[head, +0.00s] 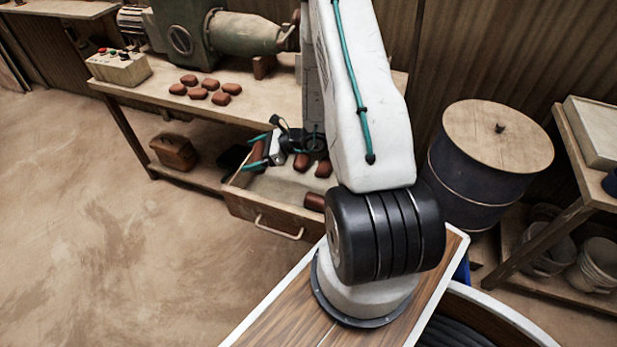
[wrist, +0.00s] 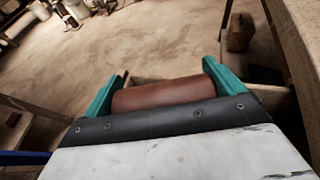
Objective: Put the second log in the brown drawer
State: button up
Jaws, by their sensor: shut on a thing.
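The brown drawer (head: 262,217) is pulled open under the workbench, with its handle facing the open floor. My gripper (head: 260,155) is over the drawer's left part, with its teal fingers shut on a reddish-brown log. The held log (wrist: 165,93) lies crosswise between the fingers in the wrist view, and shows as a dark red-brown piece in the head view (head: 259,152). Other brown logs (head: 301,162) (head: 323,168) are in the drawer, and one (head: 314,201) is near its front right. I cannot tell whether the held log touches the drawer. My arm hides part of the drawer.
The workbench (head: 150,91) carries a green press (head: 215,35), a control box (head: 118,67) and several brown tiles (head: 197,93). A small brown box (head: 174,151) sits on the lower shelf. A lidded drum (head: 480,180) stands right. The floor at left is clear.

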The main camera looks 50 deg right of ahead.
send_over(269, 194)
jog(key=shift+n+g+y, duration=0.3)
notch_tip(269, 194, down, 4)
jog(key=shift+d+f, duration=0.1)
notch_tip(269, 194, down, 4)
jog(key=shift+f, duration=2.5)
jog(key=o, duration=0.9)
jog(key=shift+f, duration=0.15)
jog(key=shift+o, duration=0.3)
